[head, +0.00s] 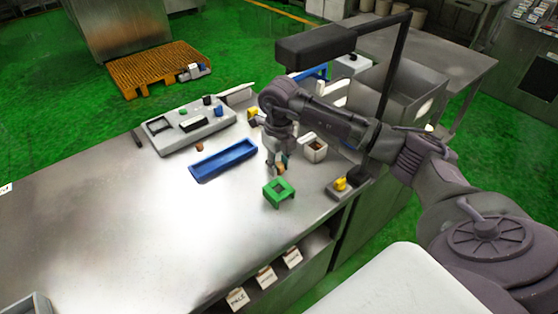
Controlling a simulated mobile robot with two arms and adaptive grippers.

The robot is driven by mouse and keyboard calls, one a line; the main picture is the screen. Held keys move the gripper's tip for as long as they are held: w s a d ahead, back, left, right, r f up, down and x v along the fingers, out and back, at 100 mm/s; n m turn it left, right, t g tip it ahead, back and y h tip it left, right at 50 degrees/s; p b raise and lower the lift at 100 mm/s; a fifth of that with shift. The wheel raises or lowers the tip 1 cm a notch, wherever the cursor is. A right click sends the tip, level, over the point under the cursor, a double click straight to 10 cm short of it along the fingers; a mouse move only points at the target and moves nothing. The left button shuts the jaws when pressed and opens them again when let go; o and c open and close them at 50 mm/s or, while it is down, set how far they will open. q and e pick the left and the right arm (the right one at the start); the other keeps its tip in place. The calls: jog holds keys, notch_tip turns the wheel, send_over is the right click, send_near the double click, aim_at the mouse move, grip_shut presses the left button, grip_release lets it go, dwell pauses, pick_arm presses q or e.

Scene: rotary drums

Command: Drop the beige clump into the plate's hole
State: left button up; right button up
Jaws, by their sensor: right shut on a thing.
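My right gripper (276,161) points down over the steel table, just behind a green block with a square hole (278,193). It is shut on a small tan-brown piece, probably the beige clump (285,163), which shows at its fingertips and is partly hidden by the fingers. The clump is slightly behind the green block and not over its hole. My left gripper is not in view.
A blue tray (223,160) lies left of the gripper. A white box with brown contents (315,148) stands right of it. A yellow knob on a grey base (341,184) sits at the right edge. A grey panel (183,128) lies behind; the table's front left is clear.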

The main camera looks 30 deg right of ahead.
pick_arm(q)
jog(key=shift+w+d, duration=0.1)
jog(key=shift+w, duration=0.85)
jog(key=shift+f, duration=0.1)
pick_arm(e)
jog(key=shift+f, duration=0.1)
jog(key=shift+f+b, duration=1.05)
jog(key=shift+f, duration=0.05)
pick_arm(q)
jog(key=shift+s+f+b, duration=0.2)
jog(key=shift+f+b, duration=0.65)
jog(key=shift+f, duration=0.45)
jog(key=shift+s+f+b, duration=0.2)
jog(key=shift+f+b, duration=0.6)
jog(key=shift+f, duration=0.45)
pick_arm(e)
jog(key=shift+f, duration=2.15)
